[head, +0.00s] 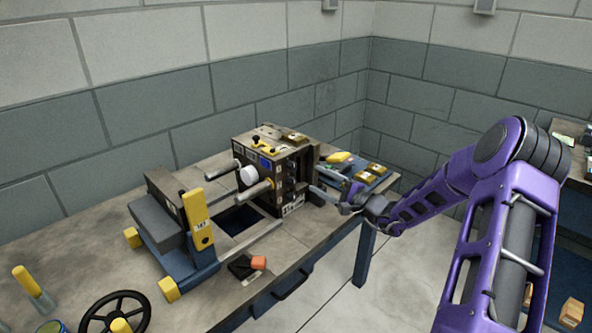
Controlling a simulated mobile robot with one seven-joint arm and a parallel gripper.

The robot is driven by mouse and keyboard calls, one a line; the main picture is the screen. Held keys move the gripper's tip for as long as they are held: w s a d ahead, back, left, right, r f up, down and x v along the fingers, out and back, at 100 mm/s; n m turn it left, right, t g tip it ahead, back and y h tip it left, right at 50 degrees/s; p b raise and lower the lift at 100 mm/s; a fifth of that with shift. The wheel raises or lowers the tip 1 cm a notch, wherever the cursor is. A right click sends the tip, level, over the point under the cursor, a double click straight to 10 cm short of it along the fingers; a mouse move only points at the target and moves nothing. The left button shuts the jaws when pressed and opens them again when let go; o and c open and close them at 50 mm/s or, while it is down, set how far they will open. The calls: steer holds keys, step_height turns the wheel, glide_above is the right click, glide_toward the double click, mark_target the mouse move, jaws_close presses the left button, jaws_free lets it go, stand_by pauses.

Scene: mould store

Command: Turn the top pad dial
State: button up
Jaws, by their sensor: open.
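A dark boxy machine head (270,165) stands on the workbench at the centre of the head view. Its right-hand face carries a column of small dark round parts (291,172), which may be the pad dials. They are too small to tell apart, and I cannot make out a pointer or setting on the top one. A white round knob (248,176) is on its left face, and small yellow knobs (256,142) are on top. My gripper (319,180) is open just right of the right-hand face, fingers pointing left towards it. Contact cannot be told.
Metal rods join the machine head to a carriage (160,225) with a yellow handle (198,220). Yellow and brass pieces (368,174) lie behind my gripper. Open floor (395,280) lies right of the bench.

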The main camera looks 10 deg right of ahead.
mark_target(294, 168)
steer(key=x, duration=0.9)
steer(key=shift+w+a, duration=0.25)
steer(key=shift+c, duration=0.3)
jaws_close()
